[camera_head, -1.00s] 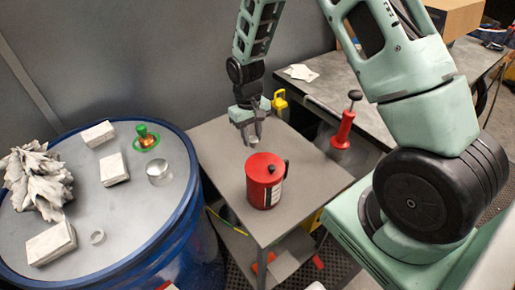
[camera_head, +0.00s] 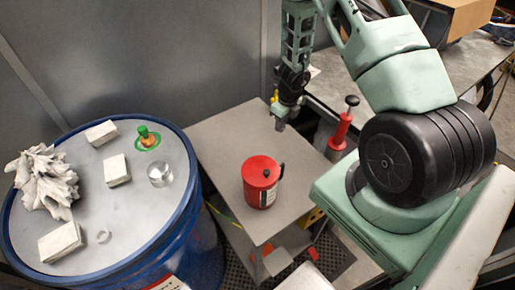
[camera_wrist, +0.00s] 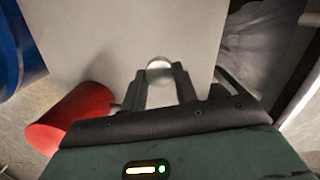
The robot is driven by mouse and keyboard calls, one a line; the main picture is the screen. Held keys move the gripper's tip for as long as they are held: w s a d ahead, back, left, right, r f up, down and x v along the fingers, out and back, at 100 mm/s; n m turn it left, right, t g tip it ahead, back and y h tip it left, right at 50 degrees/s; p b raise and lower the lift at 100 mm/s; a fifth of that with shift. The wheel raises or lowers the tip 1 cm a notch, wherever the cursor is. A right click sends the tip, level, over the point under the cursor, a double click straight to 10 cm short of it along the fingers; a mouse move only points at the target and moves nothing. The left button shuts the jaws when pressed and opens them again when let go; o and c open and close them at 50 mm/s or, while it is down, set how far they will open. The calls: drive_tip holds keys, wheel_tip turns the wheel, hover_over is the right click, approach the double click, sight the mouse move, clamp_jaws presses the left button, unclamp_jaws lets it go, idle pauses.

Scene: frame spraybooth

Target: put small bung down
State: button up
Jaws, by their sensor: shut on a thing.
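In the wrist view my gripper (camera_wrist: 160,85) is shut on a small round, pale grey bung (camera_wrist: 159,68). The grey top of the small table (camera_wrist: 110,30) lies below it. In the head view my gripper (camera_head: 280,124) hangs over the back right edge area of that table (camera_head: 222,135). The bung is too small to make out there. I cannot tell how high it is above the surface.
A red canister (camera_head: 262,181) stands on the table, and it shows at the lower left of the wrist view (camera_wrist: 70,115). A blue drum (camera_head: 100,268) at left carries white blocks, a rag and a glass. The table's back left is clear.

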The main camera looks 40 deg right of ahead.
drive_tip(key=f+m+b, duration=0.1)
drive_tip(key=f, duration=0.1)
drive_tip(key=d+f+b, duration=0.1)
drive_tip(key=b, duration=0.1)
drive_tip(key=s+f+m+b, duration=0.1)
drive_tip(key=f, duration=0.1)
drive_tip(key=shift+s+d+f+m, duration=0.1)
drive_tip(key=shift+d+f+m, duration=0.2)
drive_tip(key=shift+f, duration=0.05)
drive_tip(key=shift+f+b, duration=0.5)
drive_tip(key=shift+f, duration=1.7)
drive_tip(key=shift+f, duration=0.25)
drive_tip(key=o, duration=0.9)
drive_tip(key=shift+r, duration=0.1)
